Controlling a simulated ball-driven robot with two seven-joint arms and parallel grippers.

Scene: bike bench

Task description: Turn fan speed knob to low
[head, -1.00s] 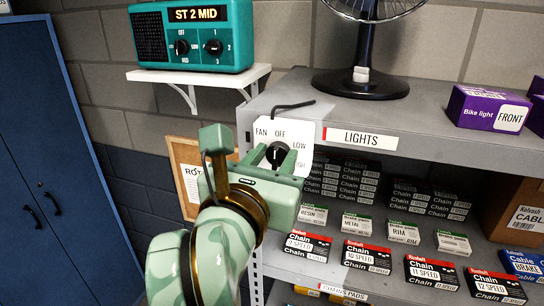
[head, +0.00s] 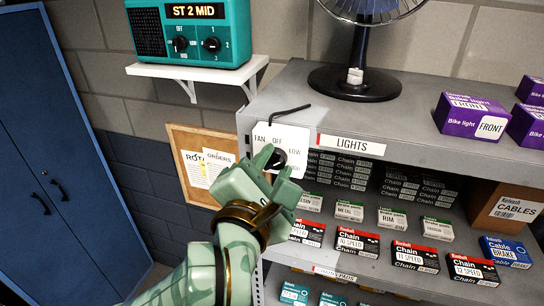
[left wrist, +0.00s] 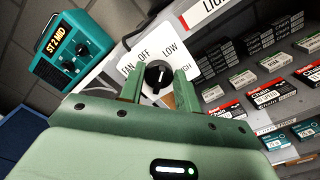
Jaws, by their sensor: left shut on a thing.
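The fan speed knob (head: 280,157) is black and sits on a white card (head: 294,139) marked FAN, OFF, LOW and a partly covered HIGH, at the shelf's left end. My left gripper (head: 271,162) is shut on the knob, tilted in the head view, with one finger on each side. In the left wrist view the knob (left wrist: 158,75) shows between the fingertips (left wrist: 159,88). Its white mark points up there, roughly between OFF and LOW; the exact setting is hard to tell. The black fan (head: 356,70) stands on the shelf top, its upper part cut off. My right gripper is out of view.
A teal radio (head: 190,35) with other knobs stands on a small white wall shelf (head: 198,73). A corkboard (head: 196,150) hangs behind my left arm. Boxed chains (head: 414,256) and brake pads fill the metal shelf (head: 420,150); purple bike light boxes (head: 471,118) sit on top.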

